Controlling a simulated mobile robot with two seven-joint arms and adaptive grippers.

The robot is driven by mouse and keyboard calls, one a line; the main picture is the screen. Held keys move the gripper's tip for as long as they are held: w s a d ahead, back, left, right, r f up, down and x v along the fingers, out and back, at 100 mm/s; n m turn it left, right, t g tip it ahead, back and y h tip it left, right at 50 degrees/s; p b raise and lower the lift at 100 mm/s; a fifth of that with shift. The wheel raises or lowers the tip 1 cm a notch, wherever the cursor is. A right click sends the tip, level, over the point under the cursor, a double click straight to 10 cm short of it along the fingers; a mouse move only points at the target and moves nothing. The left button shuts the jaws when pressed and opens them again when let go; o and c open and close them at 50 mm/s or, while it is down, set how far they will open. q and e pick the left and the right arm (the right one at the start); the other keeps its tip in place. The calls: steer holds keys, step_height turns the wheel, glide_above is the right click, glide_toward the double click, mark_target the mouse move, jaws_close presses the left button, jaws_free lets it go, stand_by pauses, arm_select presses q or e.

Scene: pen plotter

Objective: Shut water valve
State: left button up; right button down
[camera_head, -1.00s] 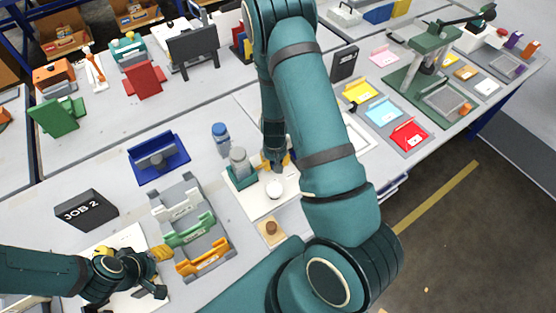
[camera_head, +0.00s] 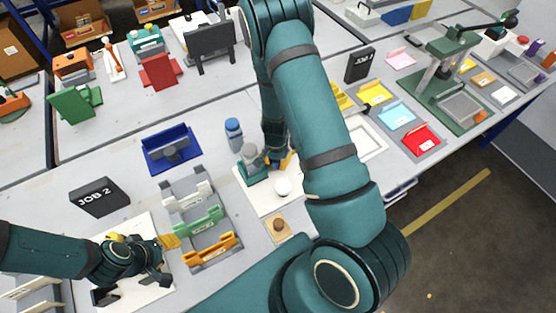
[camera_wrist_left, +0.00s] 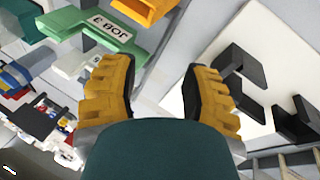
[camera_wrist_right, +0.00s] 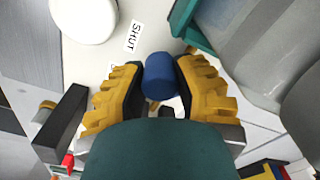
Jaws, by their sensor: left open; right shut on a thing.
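My right gripper (camera_head: 280,160) is at the far side of a white board (camera_head: 262,198) that carries a teal stand with a grey cylinder (camera_head: 250,153) and a white round knob (camera_head: 283,186). In the right wrist view its fingers (camera_wrist_right: 160,85) are shut on a blue cylindrical handle (camera_wrist_right: 160,75). A "SHUT" label (camera_wrist_right: 134,37) lies just beyond the handle, and the white knob (camera_wrist_right: 88,18) is past it. What the handle joins is hidden. My left gripper (camera_head: 172,242) is open and empty beside the colored tray rack; its fingers (camera_wrist_left: 155,88) show apart in the left wrist view.
The rack with white, green and orange parts (camera_head: 211,246) stands between my grippers. A blue-capped bottle (camera_head: 234,133) and a blue holder (camera_head: 172,150) stand behind. A "JOB 2" block (camera_head: 98,197) is at left. Colored trays (camera_head: 425,140) line the right side.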

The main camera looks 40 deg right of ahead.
steer(key=shift+s+a, duration=0.1)
steer(key=shift+a, duration=0.05)
stand_by(0.3)
steer(key=c, duration=0.6)
jaws_free()
steer(key=shift+r, duration=0.35)
step_height(320, 180, up, 10)
steer(key=shift+r, duration=0.65)
